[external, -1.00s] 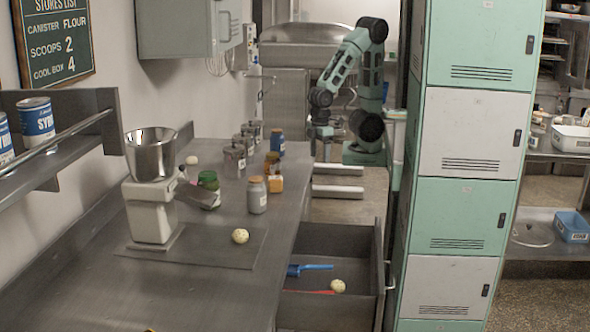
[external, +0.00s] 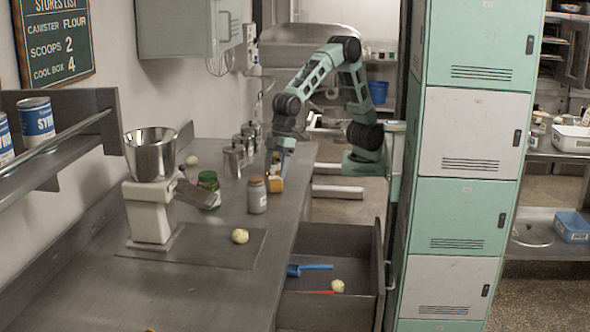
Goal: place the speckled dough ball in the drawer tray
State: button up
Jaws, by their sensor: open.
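A pale dough ball (external: 240,236) that looks speckled lies on the dark mat beside the mixer, on the counter. Another pale ball (external: 337,286) lies in the open drawer tray (external: 345,238), and a third pale ball (external: 192,160) is at the back left of the counter. At this size I cannot tell their markings apart well. My gripper (external: 273,163) is open, low at the counter's right side, by the amber jar and orange box (external: 275,184). It is well behind the mat's ball. Its fingertips are partly hidden among these things.
A mixer with a steel bowl (external: 150,154) stands left. The drawer also holds a blue scoop (external: 312,267) and a red strip. Green and white lockers (external: 462,210) rise at right.

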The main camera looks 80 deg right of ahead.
jog(key=w+a+t+b, duration=0.1)
jog(key=w+a, duration=0.3)
jog(key=a, duration=0.7)
jog(key=p, duration=0.2)
send_near(241, 229)
jog(key=shift+y, duration=0.4)
jog(key=x, duration=0.4)
jog(key=shift+s+d+f, duration=0.2)
jog(key=shift+s+f, duration=0.05)
jog(key=shift+f, duration=0.2)
jog(key=shift+w+p+x, duration=0.15)
jog(key=shift+p+x, duration=0.15)
jog(key=shift+x, duration=1.1)
jog(key=shift+w+p+x, duration=0.15)
jog(key=shift+p+x, duration=0.15)
jog(key=shift+x, duration=1.1)
jog(key=shift+d+r, duration=0.1)
jog(key=shift+d, duration=0.05)
jog(key=c, duration=1.2)
jog(key=shift+o, duration=0.2)
